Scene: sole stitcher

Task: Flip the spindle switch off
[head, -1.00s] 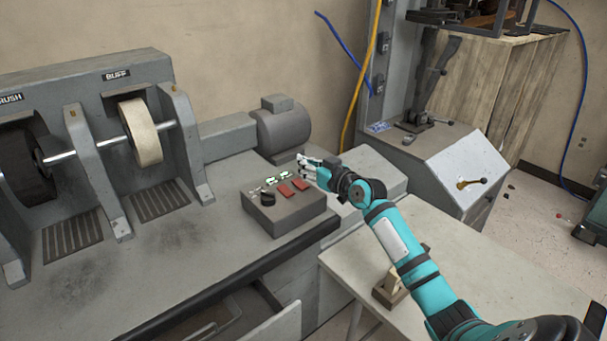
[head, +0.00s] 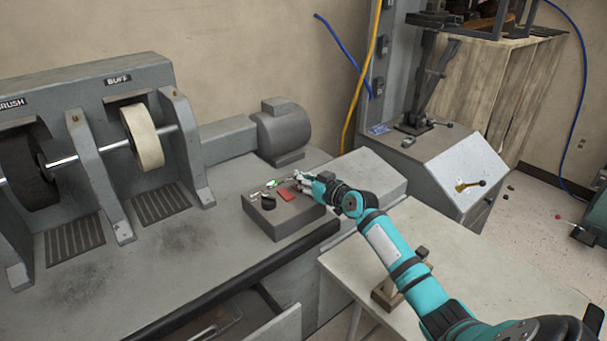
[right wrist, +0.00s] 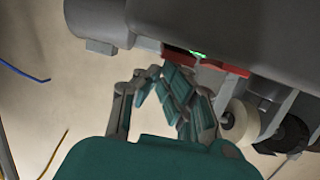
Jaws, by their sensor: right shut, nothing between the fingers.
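The grey control box (head: 285,222) sits on the machine's bench, with a black knob (head: 267,202), small toggle switches (head: 255,194), a green light (head: 272,183) and a red patch (head: 286,194) on its top. I cannot read which switch is the spindle switch. My right gripper (head: 297,181) is shut and empty at the box's right back corner, covering part of its top. In the right wrist view, the gripper's fingers (right wrist: 160,78) are just short of the red parts (right wrist: 224,67) and green light (right wrist: 197,53); contact cannot be told. My left gripper is out of view.
The buff wheel (head: 143,135) and its guards stand left of the box. A grey motor (head: 284,131) stands behind it. A pale table (head: 440,265) lies under my right arm, with a small wooden object (head: 388,291) on it. An open drawer (head: 250,325) juts out at the front.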

